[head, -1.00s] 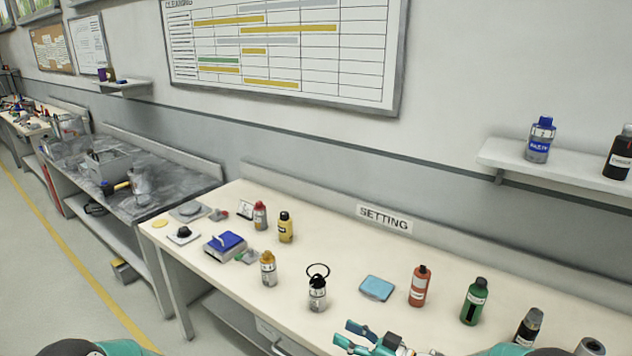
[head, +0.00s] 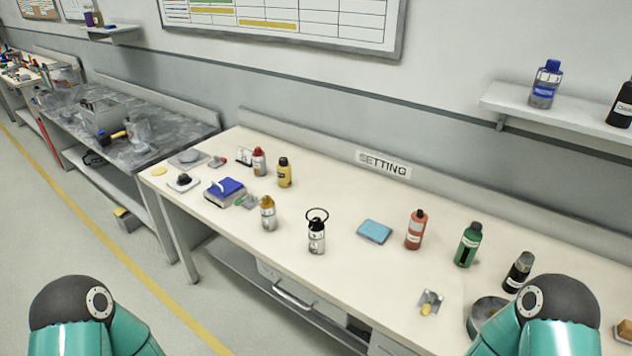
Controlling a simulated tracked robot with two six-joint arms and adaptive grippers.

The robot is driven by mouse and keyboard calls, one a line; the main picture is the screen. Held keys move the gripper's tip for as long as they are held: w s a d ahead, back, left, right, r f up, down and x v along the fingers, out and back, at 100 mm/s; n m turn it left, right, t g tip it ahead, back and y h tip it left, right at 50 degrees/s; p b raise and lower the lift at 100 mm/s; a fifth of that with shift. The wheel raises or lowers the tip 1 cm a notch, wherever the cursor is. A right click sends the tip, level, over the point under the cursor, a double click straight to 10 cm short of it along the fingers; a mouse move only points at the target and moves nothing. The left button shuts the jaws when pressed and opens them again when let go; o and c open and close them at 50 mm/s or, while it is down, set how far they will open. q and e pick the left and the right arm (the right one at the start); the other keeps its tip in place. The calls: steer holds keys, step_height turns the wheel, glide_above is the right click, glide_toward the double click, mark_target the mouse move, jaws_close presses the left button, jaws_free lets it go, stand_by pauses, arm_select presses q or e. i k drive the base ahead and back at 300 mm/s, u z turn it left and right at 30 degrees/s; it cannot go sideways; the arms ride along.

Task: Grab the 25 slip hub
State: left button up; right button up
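No label that I can read marks a 25 slip hub, so I cannot tell which thing it is. On the cream bench (head: 330,285), a small grey metal piece with a yellow end (head: 430,302) lies near the front at the right. A round grey part (head: 487,312) sits beside it, partly hidden by my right arm. A silver-and-black bottle with a dark ring at its top (head: 317,236) stands near the bench's middle. Only upper parts of my two arms show at the bottom left and bottom right. Neither gripper is in view.
A blue pad (head: 374,231), an orange-red bottle (head: 416,230), a green bottle (head: 468,245) and a black bottle (head: 518,272) stand along the right. A blue-topped box (head: 225,192) and smaller bottles are at left. The bench's front middle is clear.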

mark_target(316, 240)
steer(key=u, duration=1.75)
steer(key=i, duration=0.1)
steer(key=z, duration=2.6)
steer(key=k, duration=0.75)
steer(key=u, duration=0.3)
steer(key=i, duration=1)
